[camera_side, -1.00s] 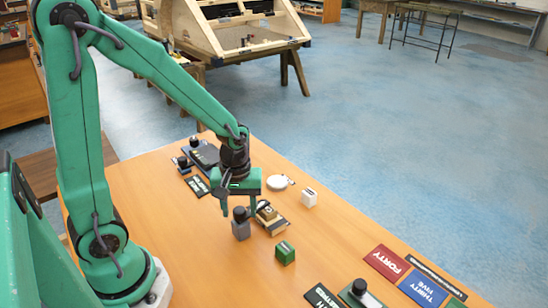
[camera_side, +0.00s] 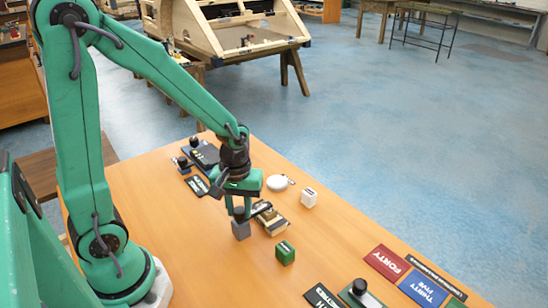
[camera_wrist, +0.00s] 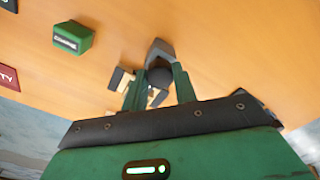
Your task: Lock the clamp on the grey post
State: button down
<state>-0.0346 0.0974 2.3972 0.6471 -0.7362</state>
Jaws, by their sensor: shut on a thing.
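The grey post (camera_side: 240,231) is a small grey block standing upright on the wooden table, with a dark round knob on top. My gripper (camera_side: 239,210) points down over it, its green fingers closed on either side of the dark knob. In the wrist view, the dark knob (camera_wrist: 159,76) sits between my two finger ends, with the grey post (camera_wrist: 160,48) just beyond. The fingers partly cover the knob, so any lock mark on it is hidden.
A dark fixture (camera_side: 205,153) stands behind. Several labelled plates, including a red one (camera_side: 387,262), lie at right.

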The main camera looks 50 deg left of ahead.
jog(key=c, duration=1.1)
grip_release()
jog(key=shift+r, duration=3.95)
jog(key=shift+s+r+m, duration=0.2)
jog(key=shift+r+m, duration=0.1)
jog(key=shift+r, duration=0.2)
jog(key=s+d+r+m+t, duration=0.1)
jog(key=s+r+m+t, duration=0.4)
jog(key=r+m, duration=0.3)
jog(key=shift+s+r+t, duration=0.3)
jog(key=shift+s+r, duration=0.15)
jog(key=shift+s, duration=0.15)
